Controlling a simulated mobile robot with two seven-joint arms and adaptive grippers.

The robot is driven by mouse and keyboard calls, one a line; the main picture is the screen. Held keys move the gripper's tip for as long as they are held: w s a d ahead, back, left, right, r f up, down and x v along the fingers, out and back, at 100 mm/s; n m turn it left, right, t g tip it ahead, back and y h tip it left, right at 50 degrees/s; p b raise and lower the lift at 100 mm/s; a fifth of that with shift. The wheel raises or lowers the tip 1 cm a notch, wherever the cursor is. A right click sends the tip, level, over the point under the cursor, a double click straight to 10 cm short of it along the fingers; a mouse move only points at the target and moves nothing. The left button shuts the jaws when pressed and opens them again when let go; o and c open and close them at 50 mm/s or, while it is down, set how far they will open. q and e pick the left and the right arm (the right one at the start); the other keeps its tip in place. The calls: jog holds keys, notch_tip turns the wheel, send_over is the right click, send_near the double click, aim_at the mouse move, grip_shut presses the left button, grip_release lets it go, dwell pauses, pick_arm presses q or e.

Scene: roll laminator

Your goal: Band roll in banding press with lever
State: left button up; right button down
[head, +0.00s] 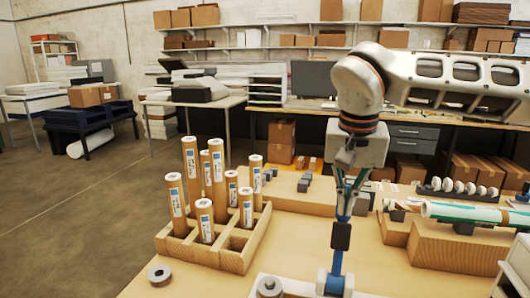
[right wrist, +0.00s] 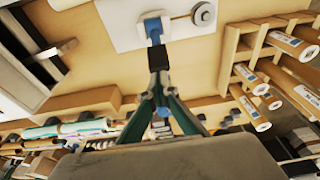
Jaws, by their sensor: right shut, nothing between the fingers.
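My right gripper (head: 341,236) points straight down at the front of the table, its fingers together. The lever (head: 333,283) is blue with a pale joint and sits on a white plate (right wrist: 118,22) at the bottom edge of the head view. The fingertips overlap the lever in the picture; I cannot tell whether they touch it. My left gripper is out of view.
A wooden rack (head: 238,262) with several upright brown rolls (head: 218,172) stands left of the gripper. A grey ring (head: 160,275) lies at the front left, and a grey round knob (head: 269,287) is beside the lever. Several white rings (head: 460,187) stand at the back right.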

jog(key=shift+w+d+r+p, duration=0.15)
jog(key=shift+w+p, duration=0.1)
jog(key=shift+p, duration=0.2)
jog(key=shift+w+d+p, duration=0.1)
jog(key=shift+w+p, duration=0.55)
jog(key=shift+p, duration=0.25)
jog(key=shift+w+d+p, duration=0.2)
jog(key=shift+w+p, duration=0.1)
jog(key=shift+w, duration=0.55)
jog(key=shift+f, duration=0.2)
jog(key=shift+f, duration=0.75)
jog(key=shift+s, duration=0.2)
